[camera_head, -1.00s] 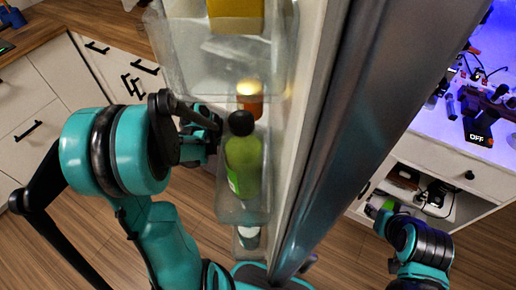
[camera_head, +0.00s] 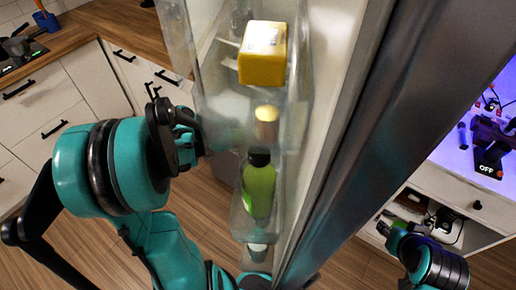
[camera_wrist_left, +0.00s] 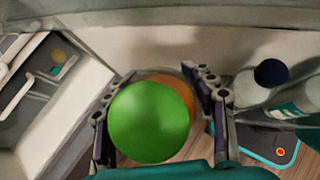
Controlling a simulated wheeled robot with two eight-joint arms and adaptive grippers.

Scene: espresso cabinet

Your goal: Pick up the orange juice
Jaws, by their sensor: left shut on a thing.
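In the left wrist view, a round green top (camera_wrist_left: 148,122) with an orange body (camera_wrist_left: 178,88) behind it sits between the two fingers of my left gripper (camera_wrist_left: 160,105); I take it as the orange juice. The fingers are shut on it. In the head view, my left gripper (camera_head: 200,138) is beside the clear door shelves and its fingertips are partly hidden.
A green bottle with a black cap (camera_head: 258,188) stands in the lower door shelf, with a pale bottle (camera_head: 257,252) below. A yellow box (camera_head: 263,52) is on the upper shelf. The tall door edge (camera_head: 345,150) rises just right. Drawers (camera_head: 45,125) stand at left.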

